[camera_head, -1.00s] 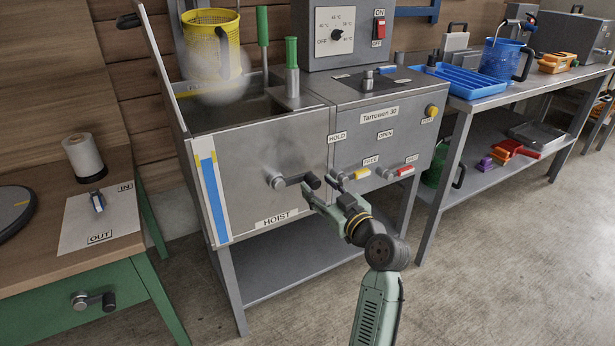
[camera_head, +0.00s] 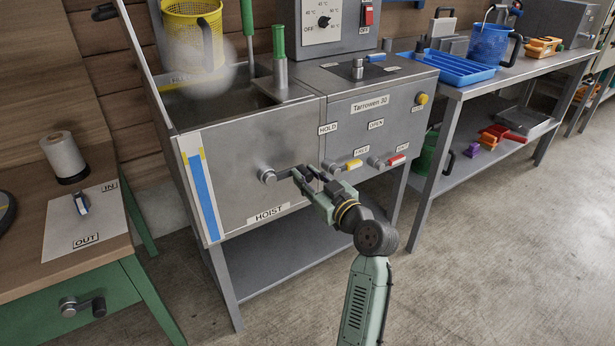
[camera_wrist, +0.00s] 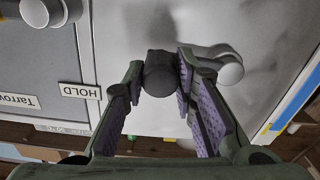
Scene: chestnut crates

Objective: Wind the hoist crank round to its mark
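The hoist crank (camera_head: 268,176) is on the front of the steel tank, above the HOIST label (camera_head: 268,214). Its arm points right, and its dark handle (camera_head: 304,172) sticks out toward me. My gripper (camera_head: 312,180) is at the handle, fingers on either side of it. In the wrist view the handle's round end (camera_wrist: 160,74) lies between the open fingertips (camera_wrist: 160,80), with little gap; contact cannot be told. The crank's grey hub (camera_wrist: 228,70) shows beyond the right finger. I cannot make out a separate mark around the crank.
A white strip with blue and yellow (camera_head: 200,188) runs down the tank's left front. Yellow (camera_head: 353,165) and red (camera_head: 396,160) levers stick out right of my gripper. A yellow basket (camera_head: 192,35) hangs above the tank. A wooden bench (camera_head: 70,270) stands left.

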